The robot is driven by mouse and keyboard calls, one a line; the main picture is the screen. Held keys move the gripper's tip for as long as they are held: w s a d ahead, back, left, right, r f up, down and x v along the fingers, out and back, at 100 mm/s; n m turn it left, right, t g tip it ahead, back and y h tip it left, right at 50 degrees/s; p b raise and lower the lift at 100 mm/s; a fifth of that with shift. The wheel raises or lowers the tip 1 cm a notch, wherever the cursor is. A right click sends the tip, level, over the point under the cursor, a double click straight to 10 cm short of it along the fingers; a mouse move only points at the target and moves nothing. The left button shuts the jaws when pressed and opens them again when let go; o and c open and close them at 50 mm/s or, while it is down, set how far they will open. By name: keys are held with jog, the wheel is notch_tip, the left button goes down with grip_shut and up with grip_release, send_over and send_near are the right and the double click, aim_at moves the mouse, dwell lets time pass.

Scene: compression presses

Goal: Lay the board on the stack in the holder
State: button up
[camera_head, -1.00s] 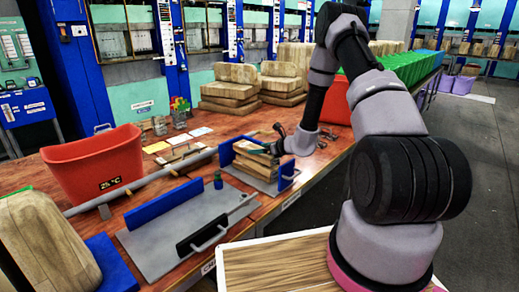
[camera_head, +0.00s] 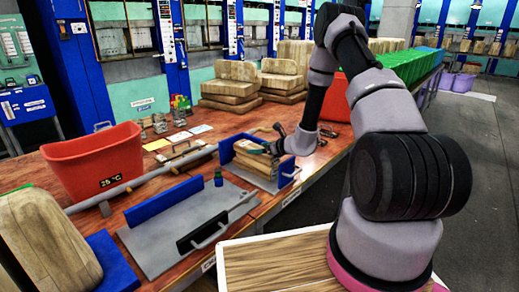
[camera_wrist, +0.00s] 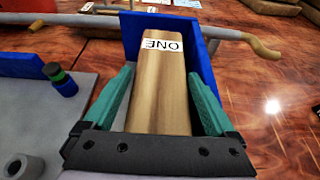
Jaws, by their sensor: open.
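The stack of wooden boards (camera_head: 256,166) stands in the holder, a grey plate with a blue back wall (camera_head: 227,150) and a low blue part at its right. In the wrist view the top board (camera_wrist: 160,95) carries a white label reading "ONE" and lies along the blue wall (camera_wrist: 203,62). My gripper (camera_head: 268,146) is at the top of the stack. In the wrist view its green fingers (camera_wrist: 160,92) stand on both sides of the labelled board, with small gaps, and are open. Whether the board rests fully on those below is hidden from the wrist view.
A grey plate with a blue wall (camera_head: 165,200) and a black handle lies left of the holder. A red bucket (camera_head: 95,165) stands behind it. A long grey bar (camera_head: 140,180) crosses the table. Wooden blocks (camera_head: 230,85) are stacked at the back.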

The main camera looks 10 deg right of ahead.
jog(key=v, duration=1)
jog(key=shift+s+d, duration=0.25)
jog(key=shift+s, duration=0.1)
jog(key=shift+r, duration=0.1)
jog(key=shift+a+r, duration=0.15)
jog(key=shift+r, duration=0.15)
jog(key=s+a+r+n+g+y, duration=0.1)
jog(key=s+a+r+n+g, duration=0.2)
jog(key=r, duration=0.4)
jog(key=s+a+r+n+g+y, duration=0.1)
jog(key=s+a+r+n, duration=0.35)
jog(key=r+n, duration=0.2)
jog(key=s+a+r+n+g+y, duration=0.15)
jog(key=s+r+n, duration=0.25)
jog(key=r, duration=0.4)
jog(key=s+d+r+n+t+h, duration=0.1)
jog(key=s+d+r+n+h, duration=0.3)
jog(key=s+r, duration=0.3)
jog(key=s+d+r+n+t+h, duration=0.1)
jog(key=s+d+r+n+h, duration=0.3)
jog(key=s, duration=0.7)
notch_tip(320, 180, up, 3)
jog(key=n+h, duration=0.1)
jog(key=n, duration=0.2)
jog(key=shift+s, duration=0.4)
